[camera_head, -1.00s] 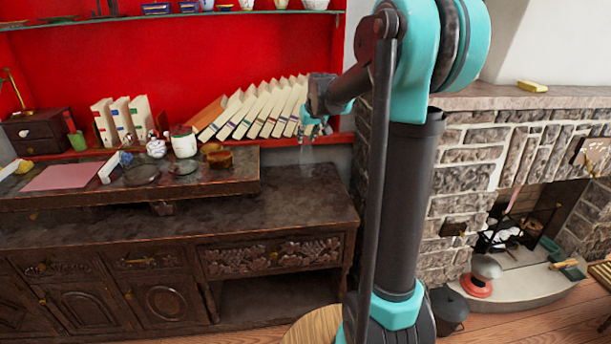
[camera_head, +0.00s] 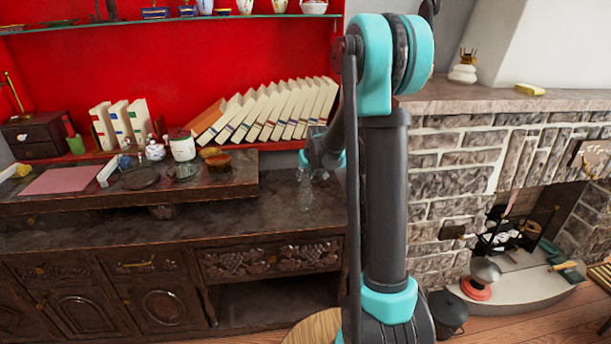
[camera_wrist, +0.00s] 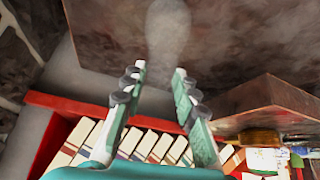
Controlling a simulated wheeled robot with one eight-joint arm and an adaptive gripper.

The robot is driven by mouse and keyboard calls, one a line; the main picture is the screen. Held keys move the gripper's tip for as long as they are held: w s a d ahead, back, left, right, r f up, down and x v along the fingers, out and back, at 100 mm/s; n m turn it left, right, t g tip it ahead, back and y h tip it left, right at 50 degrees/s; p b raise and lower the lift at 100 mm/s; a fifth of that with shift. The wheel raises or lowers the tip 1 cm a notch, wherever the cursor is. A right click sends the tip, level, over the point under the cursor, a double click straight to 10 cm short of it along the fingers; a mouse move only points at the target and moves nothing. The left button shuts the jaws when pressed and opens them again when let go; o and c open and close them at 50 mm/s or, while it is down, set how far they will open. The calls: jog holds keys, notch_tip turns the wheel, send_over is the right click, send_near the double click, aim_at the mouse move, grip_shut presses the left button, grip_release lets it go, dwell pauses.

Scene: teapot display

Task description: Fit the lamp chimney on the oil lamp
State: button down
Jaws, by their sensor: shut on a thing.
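The lamp chimney is a clear glass piece (camera_head: 306,196), faint against the dark cabinet top in the head view. It also shows as a pale, see-through shape at the top of the wrist view (camera_wrist: 168,28). My gripper (camera_head: 308,170) is shut on the chimney, which hangs below it over the right part of the cabinet. The two fingers also show in the wrist view (camera_wrist: 158,76). What looks like the oil lamp (camera_head: 463,70), with a white body and brass top, stands upright on the stone mantel, to the right of my arm and apart from the gripper.
A row of leaning books (camera_head: 275,112) stands behind the gripper. A raised dark stand (camera_head: 215,187) with jars and dishes is to its left. The mantel (camera_head: 440,93) also bears a yellow block (camera_head: 530,90). The cabinet's right top (camera_head: 270,225) is mostly clear.

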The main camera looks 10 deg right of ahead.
jog(key=c, duration=1.2)
grip_release()
jog(key=shift+f, duration=0.1)
